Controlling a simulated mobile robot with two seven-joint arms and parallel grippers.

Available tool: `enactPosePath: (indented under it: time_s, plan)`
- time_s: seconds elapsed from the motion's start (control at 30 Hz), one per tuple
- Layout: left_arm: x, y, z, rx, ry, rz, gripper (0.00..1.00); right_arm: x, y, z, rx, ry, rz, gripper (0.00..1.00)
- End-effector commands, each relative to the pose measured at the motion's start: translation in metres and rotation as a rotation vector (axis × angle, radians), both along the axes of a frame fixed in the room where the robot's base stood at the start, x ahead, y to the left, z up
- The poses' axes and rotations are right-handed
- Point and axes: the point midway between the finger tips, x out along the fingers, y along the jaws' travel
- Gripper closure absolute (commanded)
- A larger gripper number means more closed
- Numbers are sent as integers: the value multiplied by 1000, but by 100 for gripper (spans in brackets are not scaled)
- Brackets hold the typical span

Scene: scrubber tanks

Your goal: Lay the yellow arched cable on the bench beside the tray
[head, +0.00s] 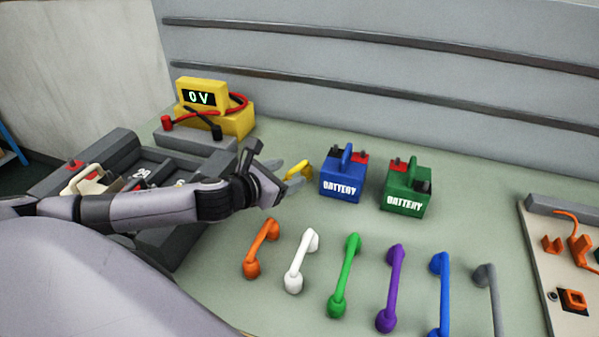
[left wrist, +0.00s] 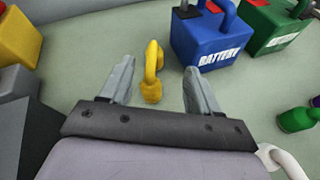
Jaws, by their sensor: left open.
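The yellow arched cable (head: 299,171) is on the pale green bench (head: 330,145), just left of the blue battery. In the left wrist view the yellow cable (left wrist: 153,72) lies between the two spread fingers, apart from both. My left gripper (head: 285,172) is open and empty, right by the cable. It also shows in the left wrist view (left wrist: 158,85). The dark grey tray (head: 125,143) stands at the left, partly hidden behind my left arm. My right gripper is not in view.
A blue battery (head: 343,178) and a green battery (head: 406,190) stand right of the cable. A yellow meter (head: 228,118) reading 0 V is at the back left. Several coloured arched cables, such as the orange one (head: 262,246), line the front. A panel (head: 541,240) is at the right.

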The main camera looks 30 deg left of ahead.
Motion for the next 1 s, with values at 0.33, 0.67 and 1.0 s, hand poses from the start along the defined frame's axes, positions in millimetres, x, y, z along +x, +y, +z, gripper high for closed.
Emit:
enactPosePath:
  time_s: [0.33,0.67,1.0]
  plan:
    - [12,3,-15,13,39,12,38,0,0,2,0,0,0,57]
    - [40,3,-27,11,36,12,38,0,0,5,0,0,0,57]
    - [61,1,-37,14,37,8,38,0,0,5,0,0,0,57]
